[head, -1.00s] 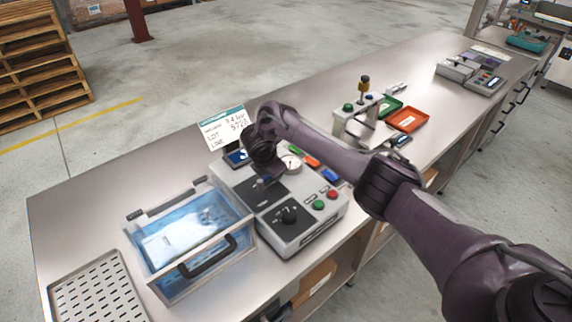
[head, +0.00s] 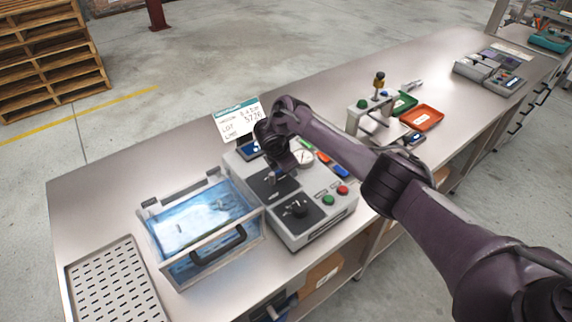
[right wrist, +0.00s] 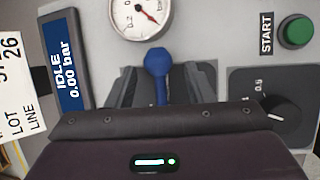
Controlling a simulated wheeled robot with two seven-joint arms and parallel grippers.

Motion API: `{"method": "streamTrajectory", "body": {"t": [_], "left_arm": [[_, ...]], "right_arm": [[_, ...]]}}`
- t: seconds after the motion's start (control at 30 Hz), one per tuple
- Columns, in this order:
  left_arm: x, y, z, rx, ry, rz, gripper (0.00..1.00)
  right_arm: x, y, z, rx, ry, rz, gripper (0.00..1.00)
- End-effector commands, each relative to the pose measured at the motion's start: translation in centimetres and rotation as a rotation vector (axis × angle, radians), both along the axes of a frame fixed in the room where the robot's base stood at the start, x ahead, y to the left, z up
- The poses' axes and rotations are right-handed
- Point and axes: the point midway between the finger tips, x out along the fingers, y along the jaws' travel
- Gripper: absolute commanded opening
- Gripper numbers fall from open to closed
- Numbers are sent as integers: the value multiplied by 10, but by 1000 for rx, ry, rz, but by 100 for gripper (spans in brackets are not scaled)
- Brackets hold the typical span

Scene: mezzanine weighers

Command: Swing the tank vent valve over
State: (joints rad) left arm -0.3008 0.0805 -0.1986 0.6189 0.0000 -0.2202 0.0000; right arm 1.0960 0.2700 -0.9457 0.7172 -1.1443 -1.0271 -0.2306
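The tank vent valve shows as a blue lever (right wrist: 157,66) on the grey control box, just below the round gauge (right wrist: 140,14) in the right wrist view. My right gripper (right wrist: 158,88) is over the box, with one dark finger on each side of the lever. The fingers look apart, with narrow gaps beside the lever; contact is not clear. In the head view my right gripper (head: 282,172) largely hides the lever above the control box (head: 318,229). The clear water tank (head: 256,222) stands left of the box. My left gripper is not in view.
The box carries a black dial (head: 296,209), a green button (head: 328,200) and a red button (head: 343,190). A display reading IDLE, 0.00 bar (right wrist: 64,75) and a lot card (head: 238,120) stand behind. A perforated tray (head: 72,274) lies left. Green and orange trays (head: 422,117) lie right.

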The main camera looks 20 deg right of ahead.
Motion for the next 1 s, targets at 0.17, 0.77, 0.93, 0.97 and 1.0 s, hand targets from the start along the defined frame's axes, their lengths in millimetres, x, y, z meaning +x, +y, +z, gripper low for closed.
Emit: {"method": "streamTrajectory", "body": {"t": [0.17,0.77,0.93,0.97,1.0], "left_arm": [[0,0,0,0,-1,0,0],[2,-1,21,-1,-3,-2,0],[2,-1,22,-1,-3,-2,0],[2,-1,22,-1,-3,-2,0],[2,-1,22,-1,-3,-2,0]], "right_arm": [[0,1,-1,1,1,2,48],[-21,23,68,3,1,1,48],[-23,24,71,1,1,0,48],[-23,24,70,1,1,0,48],[-23,24,70,1,1,0,48]]}}
